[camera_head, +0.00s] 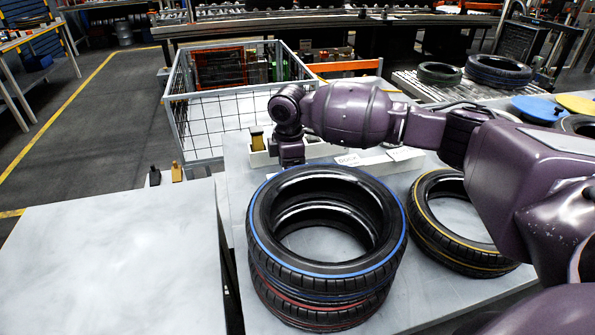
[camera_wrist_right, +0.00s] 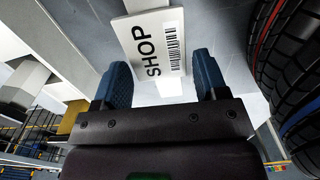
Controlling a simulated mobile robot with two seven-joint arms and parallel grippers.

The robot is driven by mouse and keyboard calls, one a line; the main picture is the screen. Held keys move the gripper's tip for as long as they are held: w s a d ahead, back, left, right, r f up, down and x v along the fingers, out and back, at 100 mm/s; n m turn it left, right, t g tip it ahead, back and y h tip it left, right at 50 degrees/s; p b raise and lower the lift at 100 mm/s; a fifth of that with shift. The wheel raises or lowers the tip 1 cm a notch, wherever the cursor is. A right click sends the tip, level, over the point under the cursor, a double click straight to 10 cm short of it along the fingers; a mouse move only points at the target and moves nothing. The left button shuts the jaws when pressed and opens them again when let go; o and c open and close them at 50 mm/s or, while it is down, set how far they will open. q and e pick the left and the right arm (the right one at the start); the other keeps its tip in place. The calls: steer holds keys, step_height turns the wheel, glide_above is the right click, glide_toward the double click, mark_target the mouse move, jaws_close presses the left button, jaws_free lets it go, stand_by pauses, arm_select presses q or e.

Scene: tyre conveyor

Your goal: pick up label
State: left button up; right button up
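A white label (camera_wrist_right: 148,47) printed "SHOP" with a barcode shows in the right wrist view, just ahead of and partly between my fingertips. My right gripper (camera_wrist_right: 164,70) has its two blue fingers spread apart, with a clear gap on each side; I cannot tell whether either finger touches the label. In the head view my right gripper (camera_head: 291,160) points down by the white label holders behind the stacked tyres, and it hides the label there. Another label (camera_head: 347,160), seemingly reading "DOCK", stands to its right. My left gripper is not in view.
A blue-striped tyre (camera_head: 262,240) lies on a red-striped tyre (camera_head: 290,312) in front of my right gripper. A yellow-striped tyre (camera_head: 440,248) lies to the right under my arm. A wire cage (camera_head: 195,125) stands behind. The left table (camera_head: 110,260) is bare.

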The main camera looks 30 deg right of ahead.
steer(key=c, duration=0.6)
